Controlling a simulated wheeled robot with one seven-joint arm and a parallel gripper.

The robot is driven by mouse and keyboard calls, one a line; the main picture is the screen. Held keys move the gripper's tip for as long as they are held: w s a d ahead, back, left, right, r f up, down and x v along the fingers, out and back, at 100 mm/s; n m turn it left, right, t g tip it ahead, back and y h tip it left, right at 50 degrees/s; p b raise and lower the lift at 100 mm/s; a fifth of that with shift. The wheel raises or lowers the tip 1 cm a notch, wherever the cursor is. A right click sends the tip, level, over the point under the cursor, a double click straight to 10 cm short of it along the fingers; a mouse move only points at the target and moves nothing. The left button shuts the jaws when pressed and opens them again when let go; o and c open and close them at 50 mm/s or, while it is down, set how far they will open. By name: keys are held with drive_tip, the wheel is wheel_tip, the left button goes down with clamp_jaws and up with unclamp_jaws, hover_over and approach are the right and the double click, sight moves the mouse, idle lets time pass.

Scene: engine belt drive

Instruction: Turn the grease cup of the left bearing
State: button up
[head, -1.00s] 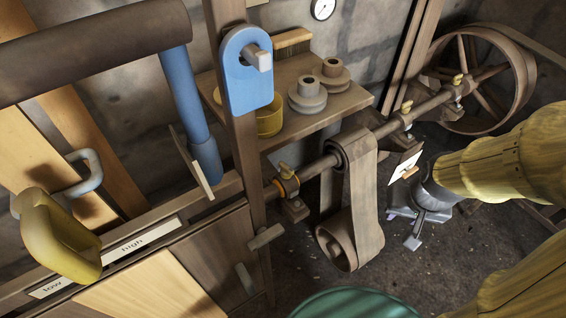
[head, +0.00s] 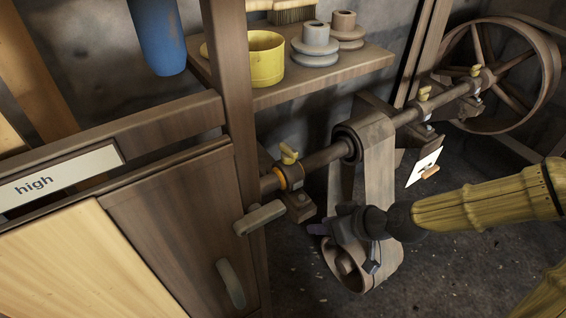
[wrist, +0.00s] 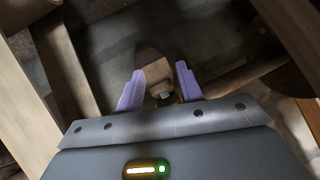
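The grease cup of the left bearing (head: 289,154) is a small brass-yellow cup with a winged top. It stands on the left bearing (head: 297,198), beside an orange ring on the shaft. My gripper (head: 343,248) is in front of the belt, below and right of that cup and apart from it. In the wrist view its two purple fingers (wrist: 159,88) are spread with nothing gripped. Beyond them shows a blurred brown block (wrist: 156,70) with a grey nut-like part and a bit of yellow; I cannot tell surely which bearing part it is.
The belt (head: 375,175) hangs from the shaft to a lower pulley close to my gripper. A wooden post (head: 232,90) and a cabinet lever (head: 260,217) stand left of the bearing. A shelf (head: 340,70) with a yellow mug is above. More brass cups (head: 424,93) sit farther right.

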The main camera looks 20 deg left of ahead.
wheel_tip(320, 180, up, 12)
drive_tip(key=w+d+n+t+y+b, duration=0.2)
drive_tip(key=t+y+b, duration=0.3)
drive_tip(key=y+b, duration=0.2)
drive_tip(key=shift+n+t+b, duration=0.3)
drive_tip(key=shift+t+b, duration=0.1)
drive_tip(key=shift+b, duration=0.45)
drive_tip(key=shift+w+a, duration=0.1)
drive_tip(key=shift+a, duration=0.05)
drive_tip(key=p, duration=0.3)
approach(288, 154)
drive_tip(key=w, duration=0.1)
drive_tip(key=r+p, duration=0.1)
drive_tip(key=p, duration=0.1)
drive_tip(key=w+a+p, duration=0.1)
drive_tip(key=p, duration=0.2)
drive_tip(key=shift+w+r, duration=0.2)
drive_tip(key=shift+r, duration=0.2)
drive_tip(key=p, duration=0.2)
drive_tip(key=a+p, duration=0.1)
drive_tip(key=shift+w+p, duration=0.2)
drive_tip(key=shift+p, duration=0.2)
